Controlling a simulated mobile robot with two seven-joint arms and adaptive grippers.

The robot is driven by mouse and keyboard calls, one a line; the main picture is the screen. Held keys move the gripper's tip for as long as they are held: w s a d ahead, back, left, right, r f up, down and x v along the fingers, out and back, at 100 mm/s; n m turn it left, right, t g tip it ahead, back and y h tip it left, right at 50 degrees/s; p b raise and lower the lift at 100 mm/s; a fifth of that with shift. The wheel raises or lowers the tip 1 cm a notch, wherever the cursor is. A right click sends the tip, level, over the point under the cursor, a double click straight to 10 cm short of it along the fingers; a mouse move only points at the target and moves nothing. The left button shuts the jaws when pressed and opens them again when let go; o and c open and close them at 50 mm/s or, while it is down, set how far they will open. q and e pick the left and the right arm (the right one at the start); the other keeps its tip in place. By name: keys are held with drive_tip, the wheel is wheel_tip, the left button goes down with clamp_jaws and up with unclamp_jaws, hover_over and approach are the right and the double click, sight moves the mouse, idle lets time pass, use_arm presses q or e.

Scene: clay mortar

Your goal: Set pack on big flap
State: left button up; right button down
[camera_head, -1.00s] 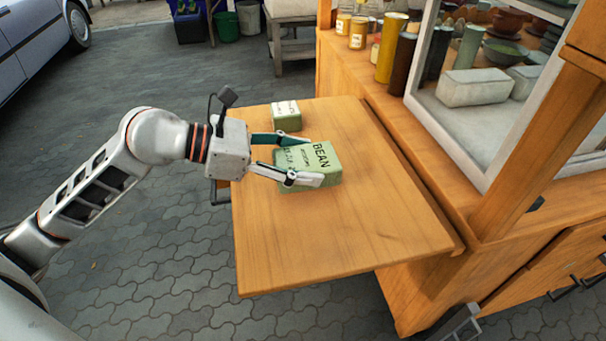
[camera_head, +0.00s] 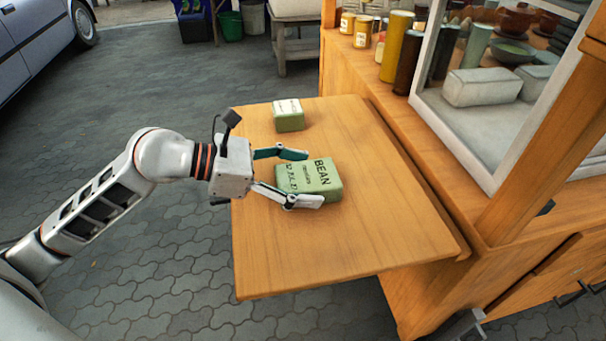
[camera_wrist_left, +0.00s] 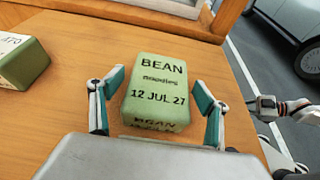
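The green pack marked BEAN (camera_head: 318,176) lies flat on the big wooden flap (camera_head: 350,245). It also shows in the left wrist view (camera_wrist_left: 158,85), between the finger pads with gaps on both sides. My left gripper (camera_head: 299,178) is open around the near end of the pack, and its fingers do not grip it. A second, smaller-looking green pack with a white label (camera_head: 288,116) lies farther back on the flap. It shows at the left edge of the left wrist view (camera_wrist_left: 22,62).
The flap joins a wooden cart with a glass case (camera_head: 500,100) on the right. Jars and tins (camera_head: 395,45) stand on the cart behind. The front half of the flap is clear. Grey paving lies below its left and front edges.

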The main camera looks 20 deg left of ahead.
use_arm(q)
drive_tip(key=shift+r, duration=0.3)
drive_tip(key=p+v, duration=0.1)
drive_tip(key=v, duration=0.9)
drive_tip(key=shift+s+a, duration=0.25)
drive_tip(key=shift+a, duration=0.05)
drive_tip(key=shift+s+a+r, duration=0.2)
drive_tip(key=shift+s+a, duration=0.05)
drive_tip(key=shift+a, duration=0.2)
use_arm(e)
drive_tip(key=shift+s+d+f, duration=0.15)
drive_tip(key=shift+s+d, duration=0.05)
drive_tip(key=shift+s, duration=0.05)
drive_tip(key=shift+w, duration=0.1)
